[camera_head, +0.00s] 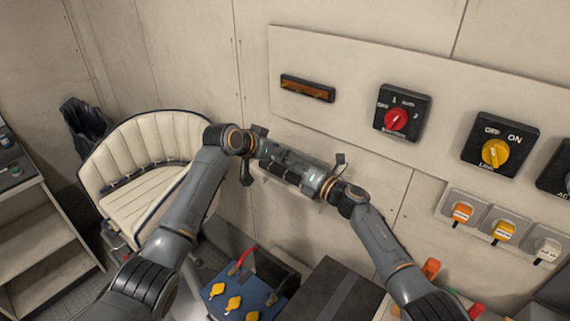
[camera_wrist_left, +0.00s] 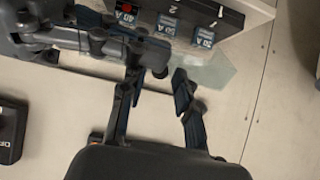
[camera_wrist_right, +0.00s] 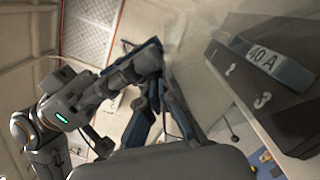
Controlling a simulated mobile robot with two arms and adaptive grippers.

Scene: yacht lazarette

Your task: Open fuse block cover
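The fuse block (camera_wrist_left: 205,14) is dark and shows at the top of the left wrist view, with a 40 A fuse (camera_wrist_left: 131,17) and other labelled fuses. In the right wrist view the block (camera_wrist_right: 262,90) is at the right, numbered 1 to 3. A clear cover panel (camera_wrist_left: 212,72) hangs at its edge, beside my left fingertips. My left gripper (camera_wrist_left: 158,74) is open, one finger close to the panel; contact is unclear. My right gripper (camera_head: 300,175) is close to the left one. Its fingers overlap with the other gripper, so its opening is unclear. In the head view the arms hide the block.
A wall panel with a red switch (camera_head: 396,120) and a yellow switch (camera_head: 496,152) is at the right, with labelled plugs (camera_head: 462,212) below. A cream seat (camera_head: 150,165) is at the left. A blue box (camera_head: 250,293) with yellow knobs stands below.

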